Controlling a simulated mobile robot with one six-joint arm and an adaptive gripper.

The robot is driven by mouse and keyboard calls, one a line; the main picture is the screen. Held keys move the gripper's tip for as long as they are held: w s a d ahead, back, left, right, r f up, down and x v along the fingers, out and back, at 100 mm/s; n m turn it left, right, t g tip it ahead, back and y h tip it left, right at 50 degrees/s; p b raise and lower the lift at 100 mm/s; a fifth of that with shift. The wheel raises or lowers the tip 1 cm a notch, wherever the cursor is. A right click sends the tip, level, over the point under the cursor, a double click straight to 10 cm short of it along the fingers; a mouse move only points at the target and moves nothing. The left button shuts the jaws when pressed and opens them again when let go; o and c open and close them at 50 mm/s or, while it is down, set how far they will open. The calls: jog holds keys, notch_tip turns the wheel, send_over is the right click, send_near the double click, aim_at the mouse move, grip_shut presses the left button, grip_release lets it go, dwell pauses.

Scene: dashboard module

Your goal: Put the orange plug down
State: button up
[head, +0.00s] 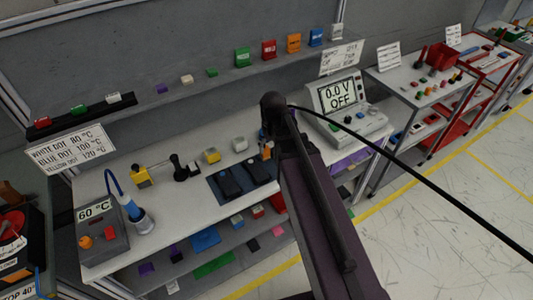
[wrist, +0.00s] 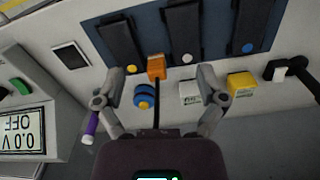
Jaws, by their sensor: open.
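In the wrist view the orange plug (wrist: 156,67) is between my gripper's spread fingers, at the edge of a dark blue mat (wrist: 152,40) with black modules. A thin black strip runs from the plug toward my wrist. My gripper (wrist: 161,76) is open, with a clear gap on both sides of the plug. In the head view a small orange patch of the plug (head: 267,150) shows beside my arm. My arm hides most of the gripper there.
A blue round part (wrist: 145,96), a white block (wrist: 190,92) and a yellow block (wrist: 242,84) stand near the fingers. The meter reading 0.0 V OFF (head: 340,98) is right of my arm.

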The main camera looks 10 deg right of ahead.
jog(key=r+n+p, duration=0.1)
jog(key=r+n, duration=0.1)
send_over(265, 148)
jog(key=shift+a+f, duration=0.2)
jog(key=shift+a, duration=0.1)
jog(key=shift+s+f, duration=0.1)
jog(key=shift+f, duration=0.05)
notch_tip(265, 148, down, 8)
jog(key=b, duration=0.8)
jog(key=shift+f, duration=0.15)
jog(key=shift+b, duration=0.3)
jog(key=f+b, duration=0.3)
jog(key=shift+d+f, duration=0.15)
jog(key=shift+d, duration=0.15)
jog(key=shift+f+b, duration=0.95)
jog(key=shift+b, duration=0.1)
